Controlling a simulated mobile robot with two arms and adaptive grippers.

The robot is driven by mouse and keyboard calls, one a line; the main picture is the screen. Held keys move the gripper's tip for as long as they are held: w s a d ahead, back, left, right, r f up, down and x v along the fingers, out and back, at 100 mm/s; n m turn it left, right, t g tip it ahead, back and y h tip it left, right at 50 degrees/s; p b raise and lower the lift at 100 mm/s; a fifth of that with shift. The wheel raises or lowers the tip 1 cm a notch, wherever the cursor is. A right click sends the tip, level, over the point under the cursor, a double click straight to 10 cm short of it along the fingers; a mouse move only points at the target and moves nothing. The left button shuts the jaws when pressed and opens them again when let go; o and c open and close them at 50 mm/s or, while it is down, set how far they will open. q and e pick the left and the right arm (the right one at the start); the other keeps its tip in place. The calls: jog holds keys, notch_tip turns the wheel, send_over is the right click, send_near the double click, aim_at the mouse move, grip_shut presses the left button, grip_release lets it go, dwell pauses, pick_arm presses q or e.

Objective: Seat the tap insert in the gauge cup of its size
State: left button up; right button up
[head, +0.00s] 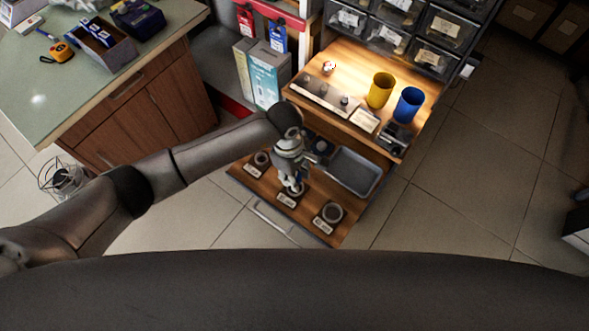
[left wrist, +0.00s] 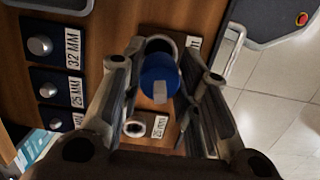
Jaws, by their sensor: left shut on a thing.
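A tap insert (left wrist: 158,82), blue with a grey square stem end, sits between the fingers of my left gripper (left wrist: 160,68) in the left wrist view. A gauge cup (left wrist: 160,43) shows just behind the insert, partly covered by it; its label is mostly hidden. Whether the insert touches that cup cannot be told. A smaller cup (left wrist: 135,128) stands beside it, labelled 25 MM. In the head view my left gripper (head: 293,187) points down over the drawer's middle cup place. A cup (head: 262,158) lies to its left and another cup (head: 332,212) to its right.
The shelf above bears a yellow cup (head: 380,90) and a blue cup (head: 408,104). The floor right of the drawer is clear.

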pick_arm(q)
jog(key=shift+f+b, duration=1.25)
jog(key=shift+f, duration=0.95)
jog(key=shift+b, duration=0.4)
jog(key=shift+r, duration=0.15)
jog(key=shift+r+p, duration=0.45)
jog(key=shift+r, duration=0.15)
jog(key=shift+f+b, duration=0.25)
jog(key=shift+b, duration=0.2)
dwell(0.8)
jog(key=shift+f, duration=0.25)
jog(key=shift+b, duration=0.35)
